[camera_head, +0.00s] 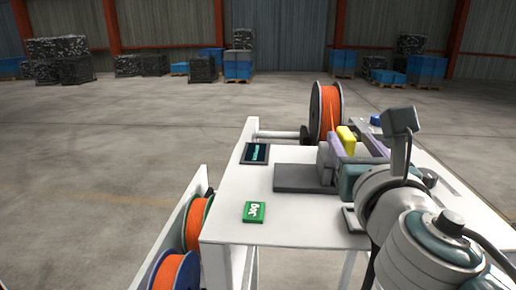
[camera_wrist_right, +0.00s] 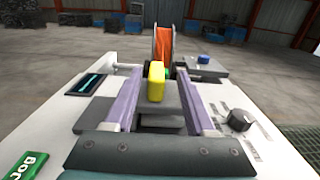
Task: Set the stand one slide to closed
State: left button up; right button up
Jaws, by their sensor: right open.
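A yellow block (camera_head: 346,138), which looks like the slide's handle, stands on a dark grey base (camera_head: 297,178) on the white table. It also shows in the right wrist view (camera_wrist_right: 155,80). I cannot read from the frames which end of the slide's travel it is at. My right gripper (camera_head: 354,147) is open, and its two purple fingers show in the wrist view (camera_wrist_right: 158,74). The yellow block shows between the fingers, with a gap on either side, so no grip is seen. Part of the base is hidden behind my right arm. My left gripper is not in view.
An orange spool (camera_head: 329,112) stands behind the slide. A dark display panel (camera_head: 255,153) and a green labelled box (camera_head: 254,212) lie on the white table (camera_head: 222,227). A blue button (camera_wrist_right: 203,60) and a round knob (camera_wrist_right: 238,121) are on the right. More spools hang at the lower left.

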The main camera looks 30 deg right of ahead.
jog(key=b+v, duration=0.1)
jog(key=v, duration=0.6)
jog(key=shift+d+f+b, duration=0.1)
jog(key=shift+b, duration=0.2)
jog(key=shift+s, duration=0.15)
